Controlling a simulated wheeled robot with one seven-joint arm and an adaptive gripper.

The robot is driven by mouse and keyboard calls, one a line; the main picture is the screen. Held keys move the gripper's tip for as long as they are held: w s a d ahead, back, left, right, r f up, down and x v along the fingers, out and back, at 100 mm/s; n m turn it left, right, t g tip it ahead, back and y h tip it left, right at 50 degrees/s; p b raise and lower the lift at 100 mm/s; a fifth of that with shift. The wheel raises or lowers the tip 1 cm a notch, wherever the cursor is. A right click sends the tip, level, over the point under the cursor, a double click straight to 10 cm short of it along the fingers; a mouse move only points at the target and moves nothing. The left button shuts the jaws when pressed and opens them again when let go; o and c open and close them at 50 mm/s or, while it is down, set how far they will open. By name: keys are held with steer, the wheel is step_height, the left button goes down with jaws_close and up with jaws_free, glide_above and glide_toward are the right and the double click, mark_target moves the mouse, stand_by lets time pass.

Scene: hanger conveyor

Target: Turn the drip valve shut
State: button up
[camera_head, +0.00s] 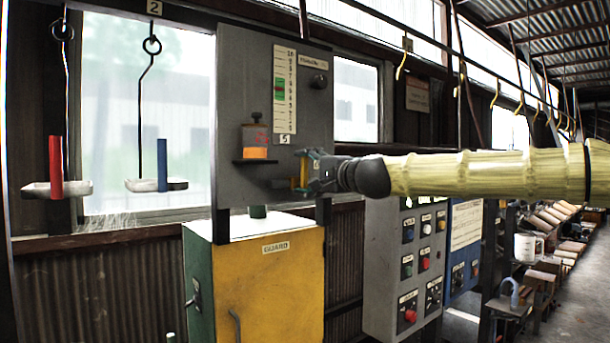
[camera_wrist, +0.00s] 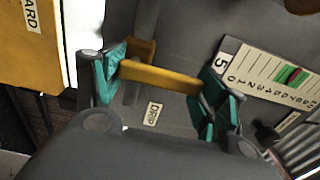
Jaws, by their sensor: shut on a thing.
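The drip valve's yellow-orange lever (camera_wrist: 160,80) lies between the teal finger pads of my gripper (camera_wrist: 161,88) in the wrist view. The pads press on its two ends. A "DRIP" label (camera_wrist: 153,114) is on the grey panel beside it. In the head view my gripper (camera_head: 307,174) reaches in from the right at the lower right of the grey panel (camera_head: 250,90). Only a small piece of the yellow lever (camera_head: 296,183) shows there, as the gripper hides the rest.
A small shelf on the panel holds an orange-and-grey pot (camera_head: 255,141), left of the valve. A scale (camera_head: 285,90) with a green band is above. The yellow guard box (camera_head: 268,285) stands below. Control boxes (camera_head: 405,265) stand below my arm. Hangers with red and blue cylinders hang left.

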stand_by(0.3)
steer(key=o, duration=1.5)
steer(key=shift+s, duration=0.1)
steer(key=v, duration=1.2)
